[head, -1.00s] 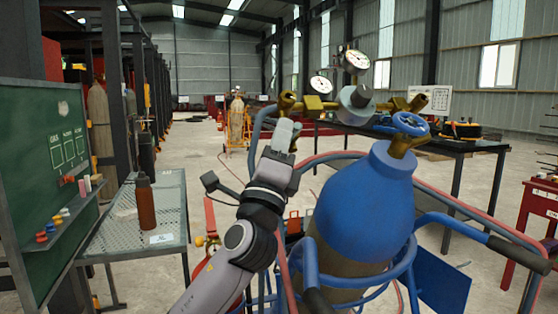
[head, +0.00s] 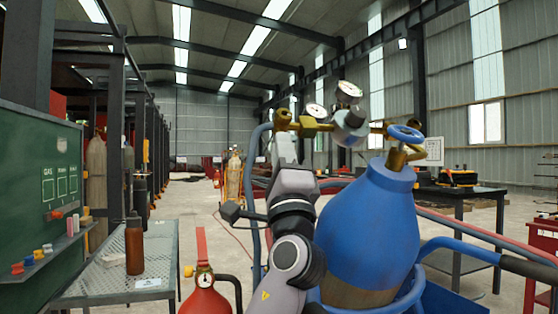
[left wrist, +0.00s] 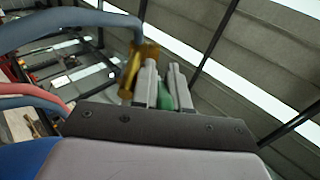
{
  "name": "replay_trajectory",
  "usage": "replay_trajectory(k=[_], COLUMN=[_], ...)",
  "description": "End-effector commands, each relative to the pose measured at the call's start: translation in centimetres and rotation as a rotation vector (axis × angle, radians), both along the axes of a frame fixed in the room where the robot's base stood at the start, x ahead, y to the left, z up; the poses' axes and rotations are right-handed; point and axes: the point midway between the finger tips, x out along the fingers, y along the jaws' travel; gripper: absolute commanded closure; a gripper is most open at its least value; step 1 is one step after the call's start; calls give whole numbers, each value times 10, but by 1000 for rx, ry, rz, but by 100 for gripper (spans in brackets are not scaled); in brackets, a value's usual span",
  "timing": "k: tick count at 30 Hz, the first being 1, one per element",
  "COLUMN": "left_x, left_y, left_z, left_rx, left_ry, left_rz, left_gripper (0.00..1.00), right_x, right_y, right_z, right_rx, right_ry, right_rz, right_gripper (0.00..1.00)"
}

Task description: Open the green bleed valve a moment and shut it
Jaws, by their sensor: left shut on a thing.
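The green bleed valve (left wrist: 166,99) shows as a small green piece between the two grey fingers of my left gripper in the left wrist view (left wrist: 163,88). The fingers are shut on it, beside a brass fitting (left wrist: 138,70). In the head view my left gripper (head: 285,146) is just below the brass fitting at the left end of the regulator (head: 350,129), and the green valve is hidden there. Two round gauges (head: 349,92) stand above the regulator. The blue gas cylinder (head: 368,222) with a blue handwheel (head: 405,133) is to the right. My right gripper is out of view.
Blue and red hoses loop around the cylinder, near my left arm. A red fire extinguisher (head: 206,297) stands at the lower left. A mesh table (head: 95,277) with a brown bottle (head: 134,247) is beside the green board (head: 30,165). A dark table (head: 480,192) stands right.

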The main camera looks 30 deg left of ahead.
Motion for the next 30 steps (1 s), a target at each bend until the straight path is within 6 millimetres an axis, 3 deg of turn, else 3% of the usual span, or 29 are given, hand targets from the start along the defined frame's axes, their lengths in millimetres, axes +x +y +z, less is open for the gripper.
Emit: replay_trajectory(k=[11,12,23,30], left_x=[0,0,-1,-21], left_y=[2,2,-1,-15], left_z=[3,3,-1,-22], left_rx=[-3,-3,-1,-4], left_ry=[-4,-4,-2,-4], left_rz=[3,3,0,-2], left_gripper=[100,80,80,80], right_x=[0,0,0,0], right_y=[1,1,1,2], right_z=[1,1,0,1], right_rx=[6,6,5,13], right_ry=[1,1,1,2], right_rz=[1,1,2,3], right_gripper=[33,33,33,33])
